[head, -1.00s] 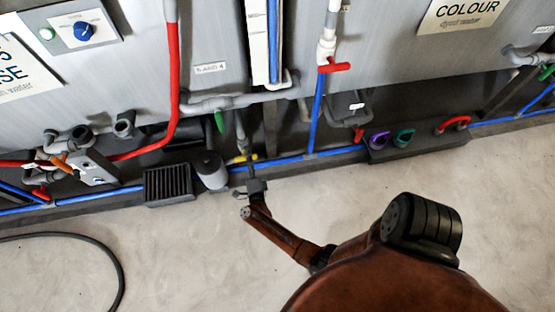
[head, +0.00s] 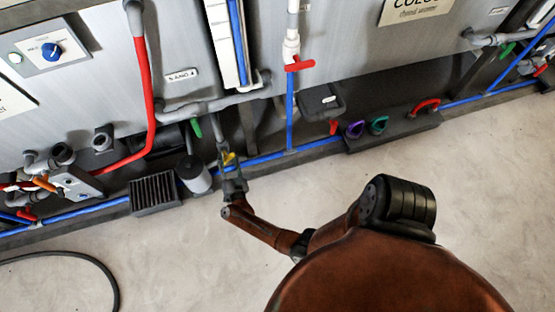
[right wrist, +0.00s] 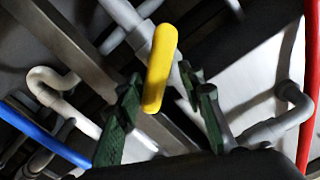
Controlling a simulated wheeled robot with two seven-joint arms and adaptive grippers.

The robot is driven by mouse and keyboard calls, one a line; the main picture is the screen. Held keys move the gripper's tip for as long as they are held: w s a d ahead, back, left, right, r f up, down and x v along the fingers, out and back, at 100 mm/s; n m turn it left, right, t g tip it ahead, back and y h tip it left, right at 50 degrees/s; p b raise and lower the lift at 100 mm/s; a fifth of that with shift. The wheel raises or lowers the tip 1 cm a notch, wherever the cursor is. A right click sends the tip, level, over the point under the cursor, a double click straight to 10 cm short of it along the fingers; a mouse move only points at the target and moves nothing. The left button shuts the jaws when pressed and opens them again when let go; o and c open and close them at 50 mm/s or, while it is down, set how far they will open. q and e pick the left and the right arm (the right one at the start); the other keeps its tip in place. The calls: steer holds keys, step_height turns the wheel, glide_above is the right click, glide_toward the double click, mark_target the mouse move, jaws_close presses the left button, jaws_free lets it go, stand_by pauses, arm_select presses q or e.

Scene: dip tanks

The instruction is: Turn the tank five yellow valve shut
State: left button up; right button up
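The yellow valve handle (head: 229,158) is low on the pipework under the grey tank, by the blue pipe, partly hidden by my right gripper (head: 232,174). In the right wrist view the yellow handle (right wrist: 160,66) is a rounded bar, slightly tilted from upright, on a grey pipe. My right gripper (right wrist: 165,92) is open, with one green-padded finger on each side of the handle's lower end. There are gaps on both sides, and no grip shows. My left gripper is in neither view.
A green lever (head: 196,127) hangs just left of the yellow valve. A grey cylinder (head: 194,174) and a black ribbed box (head: 153,194) stand left of my gripper. A blue pipe (head: 265,158) runs along the wall base.

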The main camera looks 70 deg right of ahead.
steer(key=shift+w+a+r+n, duration=0.1)
steer(key=shift+n, duration=0.5)
steer(key=shift+w+a+r+n, duration=0.1)
steer(key=shift+n, duration=0.5)
steer(key=s+a+r+n+t+y+p, duration=0.1)
steer(key=s+a+n+t+y+p, duration=0.2)
steer(key=s+a+n+y+p, duration=0.65)
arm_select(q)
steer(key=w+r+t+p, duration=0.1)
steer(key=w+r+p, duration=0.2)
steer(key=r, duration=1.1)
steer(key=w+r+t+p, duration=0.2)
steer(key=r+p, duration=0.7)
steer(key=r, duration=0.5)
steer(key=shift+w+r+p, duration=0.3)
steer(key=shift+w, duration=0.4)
arm_select(e)
steer(key=s+a+f+n+g+y, duration=0.1)
steer(key=s+f+g+y, duration=0.1)
steer(key=s, duration=0.7)
steer(key=s+a+f+n+g+y, duration=0.1)
steer(key=s+a+f+g, duration=0.1)
steer(key=s, duration=0.8)
steer(key=shift+a+f+y, duration=0.2)
steer(key=shift+f+y, duration=0.15)
steer(key=shift+f, duration=0.5)
